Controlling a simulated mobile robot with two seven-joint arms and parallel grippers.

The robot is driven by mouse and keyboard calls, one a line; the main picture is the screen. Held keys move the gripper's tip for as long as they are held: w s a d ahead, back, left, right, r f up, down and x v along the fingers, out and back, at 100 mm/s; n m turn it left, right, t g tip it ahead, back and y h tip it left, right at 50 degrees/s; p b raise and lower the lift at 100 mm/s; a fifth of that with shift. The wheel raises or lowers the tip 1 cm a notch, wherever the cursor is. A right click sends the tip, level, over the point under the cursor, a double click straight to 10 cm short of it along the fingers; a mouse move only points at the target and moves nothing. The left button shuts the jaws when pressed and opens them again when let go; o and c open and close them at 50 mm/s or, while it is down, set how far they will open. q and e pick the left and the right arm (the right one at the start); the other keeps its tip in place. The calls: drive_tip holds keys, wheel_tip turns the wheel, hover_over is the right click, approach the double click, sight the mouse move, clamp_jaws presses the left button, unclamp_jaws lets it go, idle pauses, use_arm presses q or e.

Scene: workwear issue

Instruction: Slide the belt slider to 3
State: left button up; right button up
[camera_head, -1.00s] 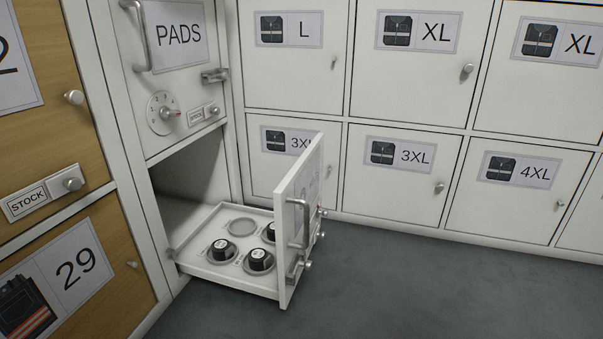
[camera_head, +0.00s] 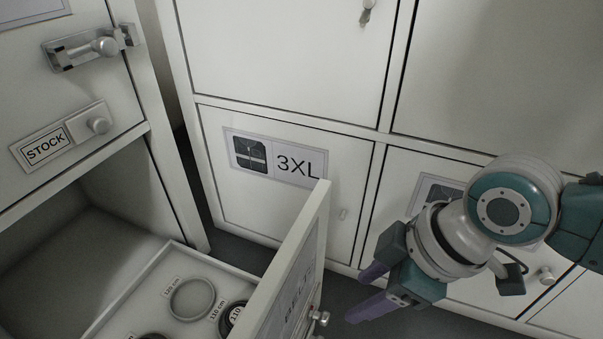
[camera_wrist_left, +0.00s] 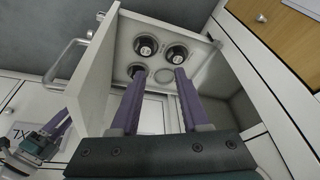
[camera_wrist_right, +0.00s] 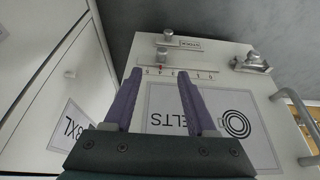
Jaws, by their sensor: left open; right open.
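The belt drawer front (camera_head: 300,262) stands pulled out. In the right wrist view its BELTS label (camera_wrist_right: 205,125) appears upside down. The belt slider (camera_wrist_right: 162,56) is a small knob with a red pointer beside a row of scale marks, near the second mark from the left in that view; the digits are too small to read surely. My right gripper (camera_head: 368,290) is open and empty, right of the drawer front in the head view, its fingers pointing towards the slider's scale. My left gripper (camera_wrist_left: 160,72) is open and empty, near the open drawer; the head view does not show it.
The open drawer tray (camera_wrist_left: 205,75) holds several dark round items in rings. Another knob on a small labelled plate (camera_wrist_right: 188,43), a latch (camera_wrist_right: 258,62) and a bar handle (camera_wrist_right: 293,120) are on the drawer front. A 3XL locker door (camera_head: 230,200) is behind.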

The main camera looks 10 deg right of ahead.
sight(328, 318)
drive_tip(key=b+x, duration=0.9)
drive_tip(key=x, duration=0.1)
drive_tip(key=shift+s+f, duration=0.15)
drive_tip(key=shift+s, duration=0.1)
drive_tip(key=shift+w, duration=0.1)
drive_tip(key=c, duration=0.8)
clamp_jaws()
